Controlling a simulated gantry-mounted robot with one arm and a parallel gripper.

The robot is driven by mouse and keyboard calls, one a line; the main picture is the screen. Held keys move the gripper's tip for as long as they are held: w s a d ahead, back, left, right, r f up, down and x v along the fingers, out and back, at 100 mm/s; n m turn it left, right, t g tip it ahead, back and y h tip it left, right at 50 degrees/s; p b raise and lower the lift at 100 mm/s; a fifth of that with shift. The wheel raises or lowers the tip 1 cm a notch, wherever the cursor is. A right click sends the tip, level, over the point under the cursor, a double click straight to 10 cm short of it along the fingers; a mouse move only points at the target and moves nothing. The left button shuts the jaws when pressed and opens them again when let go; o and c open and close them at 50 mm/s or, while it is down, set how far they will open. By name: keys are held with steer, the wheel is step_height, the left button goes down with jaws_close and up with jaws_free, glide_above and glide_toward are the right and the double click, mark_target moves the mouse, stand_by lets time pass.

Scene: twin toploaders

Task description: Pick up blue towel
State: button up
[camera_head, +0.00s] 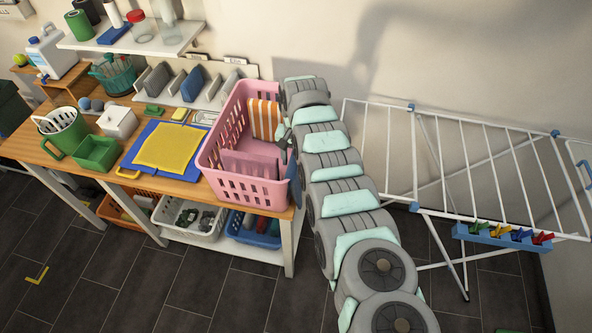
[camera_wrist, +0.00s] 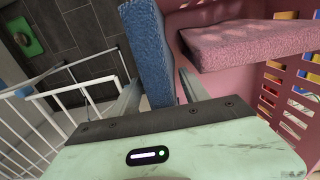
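The blue towel (camera_wrist: 150,50) is a folded, upright slab between the fingers of my gripper (camera_wrist: 158,95) in the wrist view. The fingers lie close on both sides of it, and its lower end is partly hidden by the gripper. In the head view the blue towel (camera_head: 294,184) shows as a narrow dark blue strip at the right side of the pink basket (camera_head: 208,158). My gripper (camera_head: 286,140) is at that basket's right rim, partly hidden by my arm.
A pink towel (camera_wrist: 250,42) stands in the basket beside the blue one; an orange-striped towel (camera_head: 265,119) is at the basket's back. A white drying rack (camera_head: 480,215) stands to the right, with pegs on its front. The wooden table (camera_head: 190,188) holds several other items.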

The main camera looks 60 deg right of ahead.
jaws_close()
stand_by(0.3)
stand_by(0.4)
